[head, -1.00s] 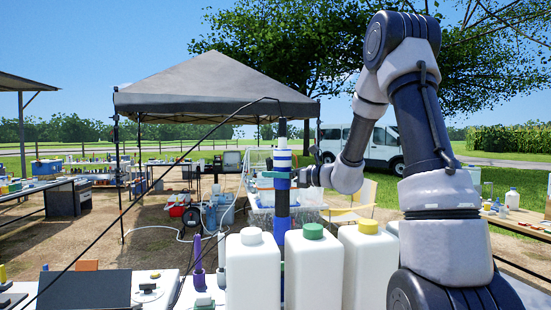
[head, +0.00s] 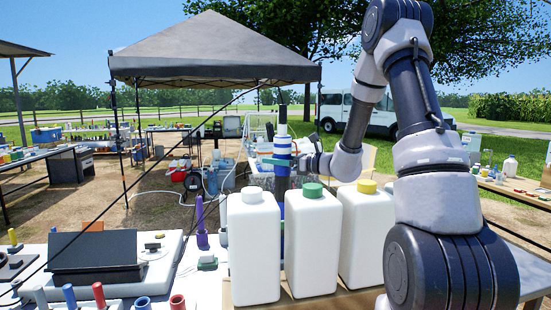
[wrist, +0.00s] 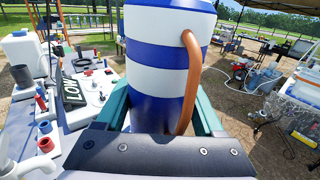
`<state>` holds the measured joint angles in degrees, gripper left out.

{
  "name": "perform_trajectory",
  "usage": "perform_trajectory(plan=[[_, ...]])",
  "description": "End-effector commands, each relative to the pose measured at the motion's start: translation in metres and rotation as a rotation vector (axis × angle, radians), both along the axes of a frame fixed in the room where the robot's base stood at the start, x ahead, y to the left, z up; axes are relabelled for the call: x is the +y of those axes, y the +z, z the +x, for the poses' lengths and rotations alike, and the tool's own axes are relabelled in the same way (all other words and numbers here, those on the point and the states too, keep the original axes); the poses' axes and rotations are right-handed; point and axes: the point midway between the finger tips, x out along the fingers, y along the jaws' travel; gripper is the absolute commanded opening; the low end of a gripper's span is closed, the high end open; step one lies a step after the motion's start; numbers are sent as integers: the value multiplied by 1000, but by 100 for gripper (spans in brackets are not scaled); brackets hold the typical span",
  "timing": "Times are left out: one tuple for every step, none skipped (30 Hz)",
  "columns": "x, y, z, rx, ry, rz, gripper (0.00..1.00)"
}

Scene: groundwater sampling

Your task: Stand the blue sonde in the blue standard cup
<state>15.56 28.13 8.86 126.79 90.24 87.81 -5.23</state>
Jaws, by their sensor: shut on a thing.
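The blue sonde (head: 282,147), a tall dark cylinder with blue and white bands, is upright in my gripper (head: 292,163), behind the white bottles. In the wrist view its banded upper body (wrist: 160,60) fills the middle, with a copper-coloured loop on its side, and the teal fingers of my gripper (wrist: 155,115) are closed around it. Its lower end is hidden behind the bottles in the head view and by the gripper in the wrist view. A strip of blue shows between two bottles; I cannot tell whether it is the sonde or the blue standard cup.
Three large white bottles (head: 312,243) stand in front of the sonde. A purple sonde (head: 200,215) stands upright in a purple holder to the left. A dark tablet-like panel (head: 97,252) and small red and blue pieces (head: 98,295) occupy the left table.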

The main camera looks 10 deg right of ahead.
Motion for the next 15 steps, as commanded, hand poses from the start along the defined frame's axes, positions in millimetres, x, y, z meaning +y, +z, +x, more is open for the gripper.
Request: perform_trajectory(plan=[[0, 2, 1, -3, -1, 3, 0], [0, 1, 1, -3, -1, 3, 0], [0, 0, 1, -3, -1, 3, 0], [0, -1, 1, -3, -1, 3, 0], [0, -2, 0, 0, 0, 0, 81], [0, -2, 0, 0, 0, 0, 96], [0, -2, 0, 0, 0, 0, 100], [0, -2, 0, 0, 0, 0, 100], [0, -2, 0, 0, 0, 0, 100], [0, -2, 0, 0, 0, 0, 100], [0, -2, 0, 0, 0, 0, 100], [0, -2, 0, 0, 0, 0, 100], [0, -2, 0, 0, 0, 0, 100], [0, -1, 0, -1, 0, -1, 100], [0, 1, 0, -1, 0, -1, 100]])
